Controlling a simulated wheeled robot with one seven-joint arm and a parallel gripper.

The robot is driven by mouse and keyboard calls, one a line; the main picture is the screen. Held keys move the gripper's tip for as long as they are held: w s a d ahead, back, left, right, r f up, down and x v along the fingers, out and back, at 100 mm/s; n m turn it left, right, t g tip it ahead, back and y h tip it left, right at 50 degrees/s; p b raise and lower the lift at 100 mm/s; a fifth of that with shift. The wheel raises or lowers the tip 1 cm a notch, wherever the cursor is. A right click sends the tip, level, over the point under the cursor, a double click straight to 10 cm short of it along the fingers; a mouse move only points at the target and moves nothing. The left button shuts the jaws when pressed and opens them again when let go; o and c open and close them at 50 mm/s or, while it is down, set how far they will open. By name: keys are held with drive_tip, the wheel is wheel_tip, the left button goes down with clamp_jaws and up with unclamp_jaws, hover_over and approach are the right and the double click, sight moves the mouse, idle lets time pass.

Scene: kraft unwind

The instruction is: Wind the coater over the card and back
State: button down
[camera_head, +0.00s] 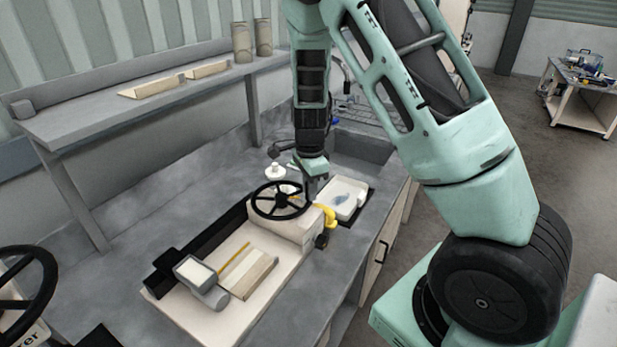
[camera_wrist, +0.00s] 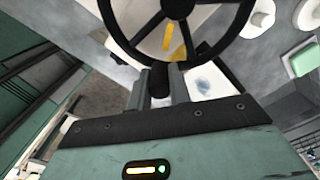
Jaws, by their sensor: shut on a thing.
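The coater is a long cream machine (camera_head: 185,315) on the grey bench, with a black handwheel (camera_head: 262,207) on its raised far end. The wheel also fills the top of the wrist view (camera_wrist: 113,30). My gripper (camera_head: 312,196) points down at the wheel's right side. In the wrist view my gripper (camera_wrist: 159,90) is shut on the wheel's black handle knob (camera_wrist: 160,72). A pale block with a grey roller (camera_head: 208,295) sits at the near end of the bed. A tan flat piece (camera_head: 254,276), perhaps the card, lies beside it, with a thin yellow strip (camera_head: 234,260).
A white tray with a bluish smear (camera_head: 345,193) stands right of the wheel. A yellow curved part (camera_head: 329,214) is at the machine's right side. A white round item (camera_head: 275,170) stands behind the wheel. Another black wheel (camera_head: 40,290) is at far left. A shelf (camera_head: 90,118) runs behind.

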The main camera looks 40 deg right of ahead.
sight(305, 207)
drive_tip(key=m+p, duration=0.1)
drive_tip(key=s+a+m, duration=0.1)
drive_tip(key=shift+s+a+r+m+p, duration=0.15)
drive_tip(key=shift+a+r+m+p, duration=0.05)
drive_tip(key=shift+m+p, duration=0.2)
drive_tip(key=shift+s+a+f+m+p, duration=0.1)
drive_tip(key=shift+s+a+m+p, duration=0.1)
drive_tip(key=shift+a+m+p, duration=0.4)
drive_tip(key=shift+s+a+m+p, duration=0.15)
drive_tip(key=shift+a+m+p, duration=0.15)
drive_tip(key=shift+m, duration=0.5)
drive_tip(key=c, duration=1.3)
unclamp_jaws()
wheel_tip(305, 207, up, 17)
drive_tip(key=shift+r+b, duration=0.15)
drive_tip(key=shift+b, duration=0.25)
